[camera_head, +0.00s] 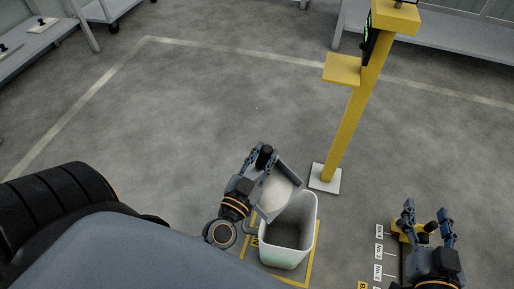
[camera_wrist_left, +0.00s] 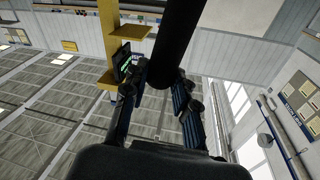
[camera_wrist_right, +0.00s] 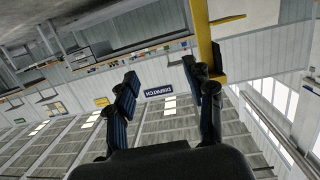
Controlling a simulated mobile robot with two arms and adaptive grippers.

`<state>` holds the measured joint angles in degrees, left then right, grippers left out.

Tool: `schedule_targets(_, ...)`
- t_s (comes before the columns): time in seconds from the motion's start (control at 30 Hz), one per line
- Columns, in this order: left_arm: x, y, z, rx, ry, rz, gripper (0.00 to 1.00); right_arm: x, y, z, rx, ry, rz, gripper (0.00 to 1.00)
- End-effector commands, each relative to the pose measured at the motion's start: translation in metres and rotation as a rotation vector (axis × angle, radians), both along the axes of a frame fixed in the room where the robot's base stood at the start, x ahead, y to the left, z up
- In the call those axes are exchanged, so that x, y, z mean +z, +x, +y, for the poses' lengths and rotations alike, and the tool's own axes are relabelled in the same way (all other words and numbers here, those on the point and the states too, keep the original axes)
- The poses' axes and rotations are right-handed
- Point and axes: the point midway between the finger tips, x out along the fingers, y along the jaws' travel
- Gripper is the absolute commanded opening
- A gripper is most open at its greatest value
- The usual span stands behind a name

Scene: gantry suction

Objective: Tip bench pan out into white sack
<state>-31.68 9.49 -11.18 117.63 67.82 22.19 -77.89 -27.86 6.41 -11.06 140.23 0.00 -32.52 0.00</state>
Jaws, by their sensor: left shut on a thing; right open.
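The white sack (camera_head: 306,228) stands open-topped on the floor in the head view, its inside grey and looking empty where I can see in. The grey bench pan (camera_head: 290,173) is tilted at the sack's upper left rim, with a pale inner surface; I cannot tell if that is contents. My left gripper (camera_head: 264,158) is shut on the pan's black handle, which also shows as a dark bar (camera_wrist_left: 176,40) between the fingers in the left wrist view. My right gripper (camera_head: 427,215) is open and empty; its spread fingers show in the right wrist view (camera_wrist_right: 165,95).
A yellow post (camera_head: 352,120) with a shelf (camera_head: 342,69) and white base (camera_head: 325,179) stands behind the sack. A yellow piece with a black knob (camera_head: 430,227) sits by my right gripper, near white labels (camera_head: 378,251). Open floor lies behind and left.

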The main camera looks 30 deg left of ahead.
Motion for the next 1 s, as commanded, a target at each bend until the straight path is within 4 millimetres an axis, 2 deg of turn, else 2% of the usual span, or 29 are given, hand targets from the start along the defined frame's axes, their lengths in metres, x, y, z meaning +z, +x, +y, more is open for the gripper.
schedule_targets(0.1,0.007,-0.002,-0.011,0.002,0.053,-0.017,0.00,0.014,0.004,0.004,0.006,0.022,-0.087,0.53)
schedule_targets(0.37,0.015,-0.007,-0.036,0.002,0.172,-0.038,0.00,-0.020,-0.009,-0.006,-0.008,-0.031,0.126,0.53)
schedule_targets(0.7,0.020,-0.012,-0.061,0.002,0.293,-0.062,0.00,-0.060,-0.035,-0.018,-0.025,-0.088,0.370,0.53)
schedule_targets(0.8,0.022,-0.014,-0.068,0.002,0.325,-0.070,0.00,-0.070,-0.045,-0.023,-0.030,-0.104,0.440,0.53)
schedule_targets(1.0,0.020,-0.019,-0.095,0.002,0.446,-0.095,0.00,-0.080,-0.055,-0.026,-0.034,-0.119,0.504,0.53)
